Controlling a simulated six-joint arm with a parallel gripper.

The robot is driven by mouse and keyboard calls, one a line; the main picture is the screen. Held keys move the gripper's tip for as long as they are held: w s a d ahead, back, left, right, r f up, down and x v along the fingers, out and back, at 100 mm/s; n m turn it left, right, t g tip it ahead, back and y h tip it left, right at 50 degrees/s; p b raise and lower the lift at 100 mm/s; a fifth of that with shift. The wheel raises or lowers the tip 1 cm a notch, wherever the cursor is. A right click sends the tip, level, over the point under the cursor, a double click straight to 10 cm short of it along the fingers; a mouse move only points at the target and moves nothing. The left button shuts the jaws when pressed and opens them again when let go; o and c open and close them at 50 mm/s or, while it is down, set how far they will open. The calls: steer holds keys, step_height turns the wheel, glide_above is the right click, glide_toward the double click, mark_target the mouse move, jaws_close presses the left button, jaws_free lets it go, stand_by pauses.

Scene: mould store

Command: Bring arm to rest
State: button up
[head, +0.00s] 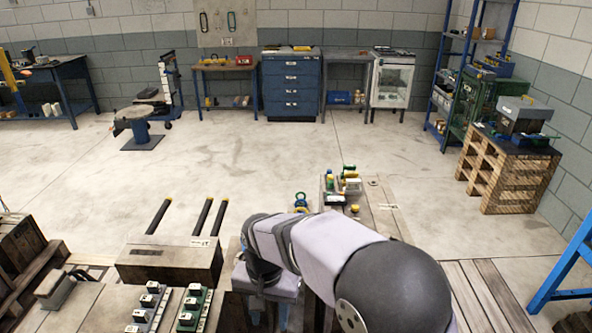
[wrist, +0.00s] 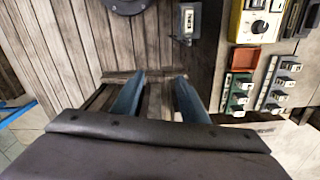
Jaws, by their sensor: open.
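My gripper (wrist: 160,84) shows in the wrist view with its two blue-grey fingers apart and nothing between them. The fingers point over worn wooden planks (wrist: 133,43), with a dark slatted gap beneath and between them. In the head view my arm (head: 325,245) reaches from the lower right towards the centre left and bends downward at its far end.
Strips of small labelled blocks, one green (head: 195,312) and one grey (head: 148,310), lie left of my arm. The wrist view shows a yellow box with a black knob (wrist: 259,27) and a reddish tray (wrist: 244,59). A bench with small parts (head: 380,196) stands beyond; open floor (head: 230,145) lies behind.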

steer(key=s+d+n, duration=0.1)
steer(key=s+d, duration=0.5)
steer(key=d, duration=0.4)
steer(key=s+d+f+n+p, duration=0.1)
steer(key=s+d, duration=0.6)
steer(key=d, duration=0.4)
steer(key=shift+d, duration=0.15)
steer(key=shift+f, duration=0.15)
